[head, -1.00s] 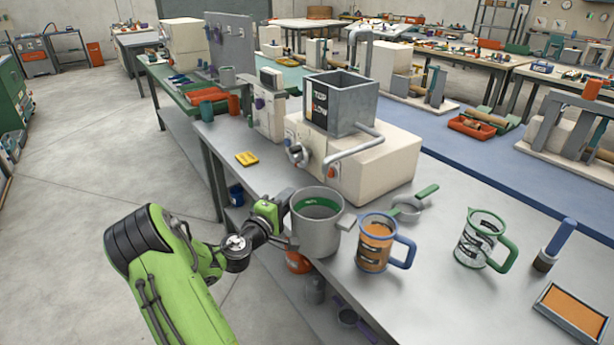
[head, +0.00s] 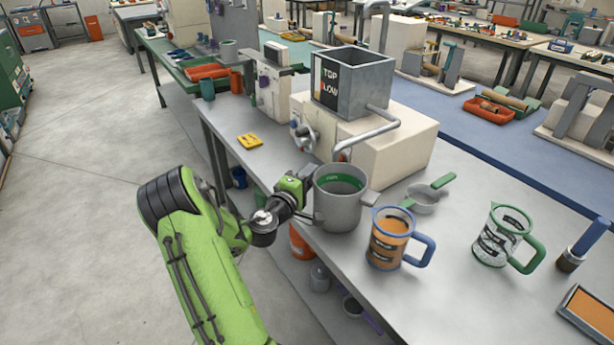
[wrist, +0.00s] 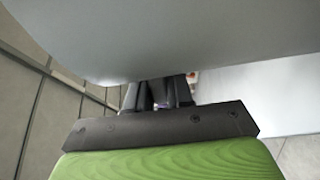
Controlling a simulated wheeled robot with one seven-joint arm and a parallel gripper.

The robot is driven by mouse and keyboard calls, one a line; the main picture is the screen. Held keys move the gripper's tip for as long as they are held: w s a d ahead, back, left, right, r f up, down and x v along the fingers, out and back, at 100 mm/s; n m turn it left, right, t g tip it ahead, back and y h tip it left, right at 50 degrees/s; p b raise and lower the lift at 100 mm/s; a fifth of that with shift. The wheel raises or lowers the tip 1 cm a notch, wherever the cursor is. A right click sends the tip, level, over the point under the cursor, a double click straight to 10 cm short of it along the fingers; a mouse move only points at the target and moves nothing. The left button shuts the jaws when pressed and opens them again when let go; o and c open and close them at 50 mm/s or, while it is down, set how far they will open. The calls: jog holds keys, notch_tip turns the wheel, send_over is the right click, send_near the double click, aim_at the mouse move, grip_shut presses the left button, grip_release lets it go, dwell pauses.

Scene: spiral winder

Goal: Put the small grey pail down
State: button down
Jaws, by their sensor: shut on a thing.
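The small grey pail (head: 338,208) is upright at the near left edge of the metal bench (head: 450,290), with a green band inside its rim and a grey tab on its right side. My gripper (head: 309,211) is at the pail's left side, shut on it. In the wrist view the pail's grey wall (wrist: 170,40) fills the top of the picture, close above the dark finger parts (wrist: 160,95). The fingertips are hidden. I cannot tell whether the pail's base touches the bench or is slightly above it.
A mug with orange contents and a blue handle (head: 388,240) stands right of the pail, very close. A green-handled scoop (head: 425,198) lies behind it. A green-handled jug (head: 502,235) stands further right. The machine with the grey hopper (head: 352,85) stands behind. A yellow block (head: 249,141) lies at left.

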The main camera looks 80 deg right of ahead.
jog(key=shift+s+d+f, duration=0.1)
jog(key=shift+s+d, duration=0.1)
jog(key=shift+s, duration=0.05)
jog(key=c, duration=1)
grip_release()
jog(key=shift+w+a+r, duration=0.1)
jog(key=shift+a+r, duration=0.05)
jog(key=shift+r, duration=0.1)
jog(key=b+v, duration=0.1)
jog(key=v, duration=1.1)
jog(key=shift+f, duration=0.1)
